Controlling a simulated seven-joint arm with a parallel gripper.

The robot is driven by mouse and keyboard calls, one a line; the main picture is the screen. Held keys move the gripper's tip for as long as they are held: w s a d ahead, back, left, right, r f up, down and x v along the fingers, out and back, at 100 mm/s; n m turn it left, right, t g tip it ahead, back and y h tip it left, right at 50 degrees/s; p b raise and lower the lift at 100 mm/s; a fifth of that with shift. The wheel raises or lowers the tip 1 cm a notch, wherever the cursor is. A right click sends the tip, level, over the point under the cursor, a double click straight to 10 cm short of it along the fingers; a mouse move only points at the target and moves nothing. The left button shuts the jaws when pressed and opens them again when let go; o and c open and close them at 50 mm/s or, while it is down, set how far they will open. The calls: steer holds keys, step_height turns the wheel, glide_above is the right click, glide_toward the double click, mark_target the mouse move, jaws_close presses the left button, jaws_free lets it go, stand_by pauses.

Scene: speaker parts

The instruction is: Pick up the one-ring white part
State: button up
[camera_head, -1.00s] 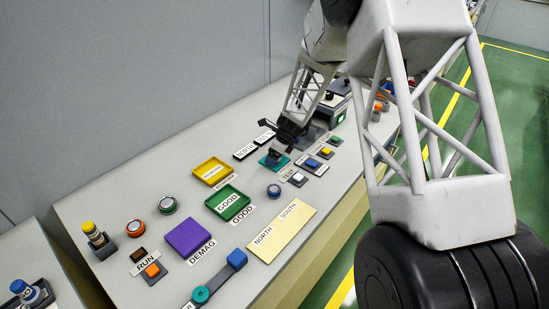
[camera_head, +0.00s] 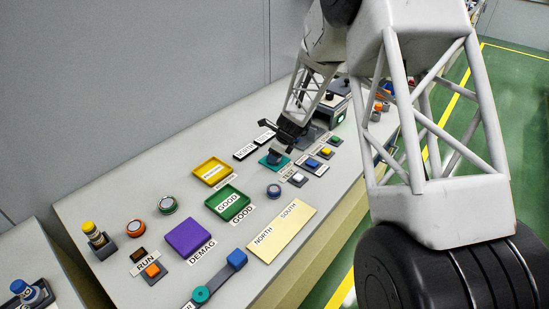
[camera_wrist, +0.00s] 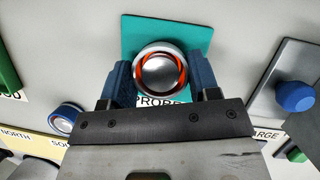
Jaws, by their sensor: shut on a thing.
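A round white and metallic part with an orange-red ring (camera_wrist: 160,72) sits between the two blue fingers of my gripper (camera_wrist: 161,82) in the wrist view. The fingers are shut on its sides, over the teal pad (camera_wrist: 195,35) labelled PROBE. I cannot tell whether the part touches the pad. In the head view my gripper (camera_head: 276,157) is low at the teal pad (camera_head: 265,161) and hides the held part. Other round parts stand on the bench: one with an orange ring (camera_head: 135,228), one greenish (camera_head: 167,205) and one bluish (camera_head: 273,191). Their ring counts are too small to tell.
A yellow tray (camera_head: 197,165) and a green GOOD tray (camera_head: 243,211) lie left of my gripper. A purple DEMAG pad (camera_head: 191,238) and a cream NORTH/SOUTH plate (camera_head: 281,232) lie nearer. Several coloured buttons stand close on the right, including a white one (camera_head: 297,177).

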steer(key=shift+r, duration=0.15)
steer(key=shift+r, duration=0.8)
steer(key=shift+s+r, duration=0.15)
steer(key=shift+r, duration=0.75)
steer(key=s, duration=0.5)
steer(key=s+d+r, duration=0.1)
steer(key=s, duration=0.4)
steer(key=s+d, duration=0.1)
steer(key=s, duration=0.4)
steer(key=shift+s+r, duration=0.15)
steer(key=shift+s, duration=0.1)
steer(key=shift+a, duration=0.1)
steer(key=shift+a+n, duration=0.3)
steer(key=shift+a, duration=0.1)
steer(key=shift+s+a+r+n+g, duration=0.3)
steer(key=shift+s+a+n+g, duration=0.35)
steer(key=shift+a+n, duration=1.85)
steer(key=shift+s+a+r+n+g, duration=0.3)
steer(key=shift+s+a+n+g, duration=0.7)
steer(key=shift+a, duration=2.65)
steer(key=shift+s+a+r+n+g, duration=0.1)
steer(key=shift+a+r+n+g, duration=0.35)
steer(key=shift+a+n, duration=2.2)
